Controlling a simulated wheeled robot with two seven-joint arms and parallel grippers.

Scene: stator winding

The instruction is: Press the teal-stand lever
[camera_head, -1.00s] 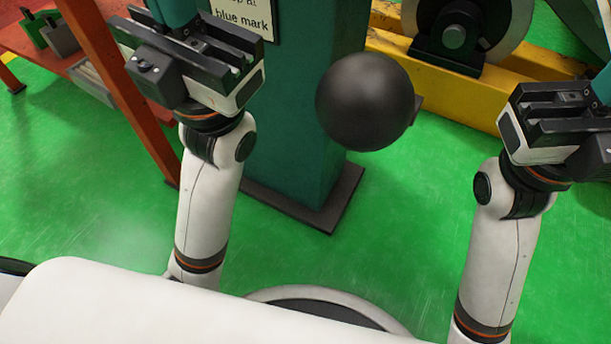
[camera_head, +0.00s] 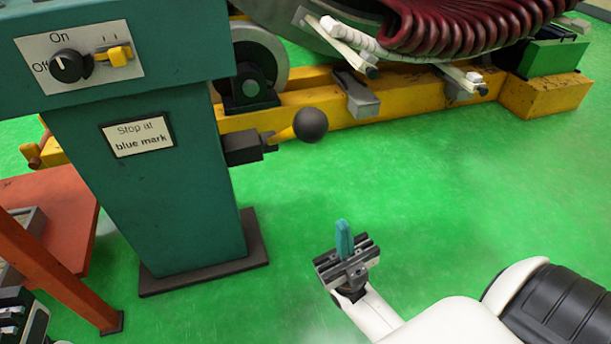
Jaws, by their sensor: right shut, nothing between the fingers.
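The teal stand (camera_head: 190,215) stands left of the middle of the head view on a dark base plate. Its lever has a yellow arm (camera_head: 284,135) coming out of a black block on the stand's right side and ending in a black ball knob (camera_head: 310,125). My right gripper (camera_head: 343,230) is below and a little right of the knob in the picture, apart from it, its teal fingers shut and empty. Part of my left gripper (camera_head: 14,318) shows at the lower left edge; its fingers cannot be made out.
The stand carries a black On/Off knob (camera_head: 68,66), a yellow switch (camera_head: 119,56) and a "Stop at blue mark" sign (camera_head: 138,136). A yellow frame (camera_head: 410,100) with the dark red stator windings (camera_head: 460,25) lies behind. An orange-red table (camera_head: 55,215) stands left. Green floor at right is clear.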

